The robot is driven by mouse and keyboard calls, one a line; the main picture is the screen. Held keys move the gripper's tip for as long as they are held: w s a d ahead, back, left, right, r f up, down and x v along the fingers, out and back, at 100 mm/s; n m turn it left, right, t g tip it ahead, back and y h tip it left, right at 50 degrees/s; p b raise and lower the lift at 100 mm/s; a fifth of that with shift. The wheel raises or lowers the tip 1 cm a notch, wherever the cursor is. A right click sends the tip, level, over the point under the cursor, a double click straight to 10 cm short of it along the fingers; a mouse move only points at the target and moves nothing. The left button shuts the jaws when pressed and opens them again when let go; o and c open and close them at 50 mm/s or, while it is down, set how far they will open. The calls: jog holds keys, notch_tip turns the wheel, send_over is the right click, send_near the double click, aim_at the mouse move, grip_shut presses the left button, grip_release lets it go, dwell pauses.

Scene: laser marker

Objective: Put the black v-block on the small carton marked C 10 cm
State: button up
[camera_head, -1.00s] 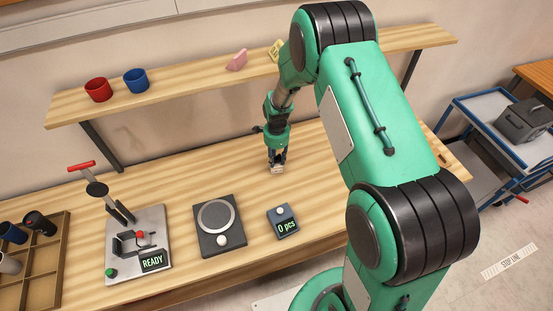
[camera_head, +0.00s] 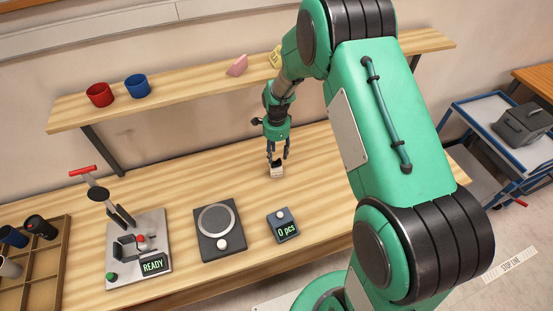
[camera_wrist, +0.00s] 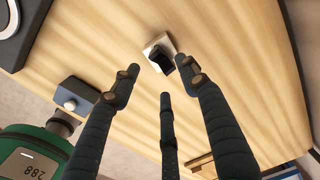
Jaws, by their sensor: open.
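The small pale carton (camera_head: 277,173) stands on the workbench behind the counter display. The black v-block (camera_head: 276,163) rests on top of it. In the wrist view the block (camera_wrist: 163,58) lies on the carton (camera_wrist: 151,45), whose pale rim shows on one side. My gripper (camera_head: 278,152) is just above the block, pointing down. In the wrist view its fingers (camera_wrist: 163,78) are spread, empty and apart from the block. The carton's marking cannot be read.
A scale (camera_head: 220,230) and a counter (camera_head: 283,225) reading 0 pcs stand in front on the bench (camera_head: 345,200). A clamp fixture (camera_head: 138,250) and a compartment tray (camera_head: 42,270) are left. A shelf (camera_head: 200,85) with cups runs above. Bench around the carton is clear.

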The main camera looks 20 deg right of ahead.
jog(key=shift+r, duration=2.75)
notch_tip(320, 180, up, 16)
jog(key=n+t, duration=0.1)
jog(key=n, duration=0.3)
send_over(276, 164)
jog(key=s+a, duration=0.1)
jog(key=s, duration=0.4)
jog(key=s+a+r+n+t, duration=0.15)
jog(key=s+r+n, duration=0.25)
jog(key=s+r, duration=0.55)
jog(key=s+r+n+t, duration=0.1)
jog(key=s+r+n, duration=0.2)
jog(key=s, duration=0.4)
jog(key=s+a+r+n+t, duration=0.1)
jog(key=s+r+n, duration=0.2)
jog(key=s, duration=0.4)
jog(key=s+r+n+t, duration=0.1)
jog(key=s+r+n, duration=0.3)
jog(key=s, duration=0.3)
jog(key=shift+a+r, duration=0.2)
jog(key=shift+r, duration=0.35)
jog(key=shift+s+f, duration=0.1)
